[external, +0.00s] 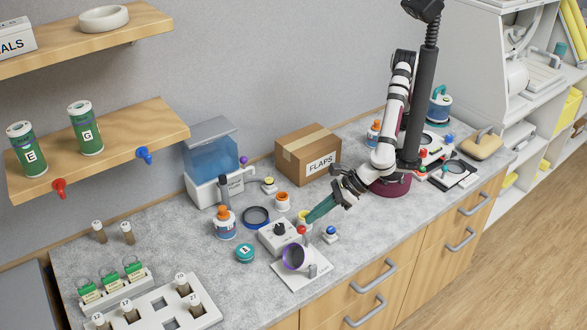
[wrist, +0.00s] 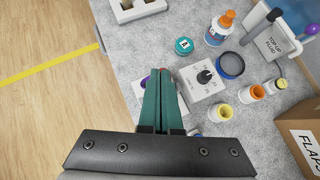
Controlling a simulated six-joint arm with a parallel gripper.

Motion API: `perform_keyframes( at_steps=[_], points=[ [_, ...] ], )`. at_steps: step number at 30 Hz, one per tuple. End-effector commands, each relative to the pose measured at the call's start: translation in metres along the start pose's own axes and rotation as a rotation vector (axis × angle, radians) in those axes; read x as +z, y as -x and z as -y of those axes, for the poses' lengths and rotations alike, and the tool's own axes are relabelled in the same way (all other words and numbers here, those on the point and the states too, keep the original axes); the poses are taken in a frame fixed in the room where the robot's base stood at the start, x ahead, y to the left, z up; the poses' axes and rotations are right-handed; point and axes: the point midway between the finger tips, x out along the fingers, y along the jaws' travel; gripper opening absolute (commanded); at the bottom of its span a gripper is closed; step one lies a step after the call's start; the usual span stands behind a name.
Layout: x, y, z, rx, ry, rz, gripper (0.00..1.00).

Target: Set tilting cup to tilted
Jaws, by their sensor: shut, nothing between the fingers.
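My gripper (external: 308,221) has teal fingers, shut and empty, above and behind the cup, close to a red ball knob (external: 301,230). In the wrist view the fingers (wrist: 160,72) lie side by side and cover most of the cup; a purple bit (wrist: 144,82) shows at their left.
A white dial box (external: 277,237) stands directly behind the cup. A cardboard box (external: 307,153) stands at the wall. Some counter left of the base plate is bare.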

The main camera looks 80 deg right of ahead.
Motion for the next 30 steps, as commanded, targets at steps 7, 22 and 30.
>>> perform_keyframes(
  at_steps=[7, 22, 30],
  points=[
    [0.035, 0.018, 0.044, 0.000, -0.003, 0.001, 0.00],
    [0.077, 0.035, 0.111, 0.001, 0.000, -0.001, 0.00],
    [0.077, 0.035, 0.112, 0.001, 0.001, -0.002, 0.00]
  ],
)
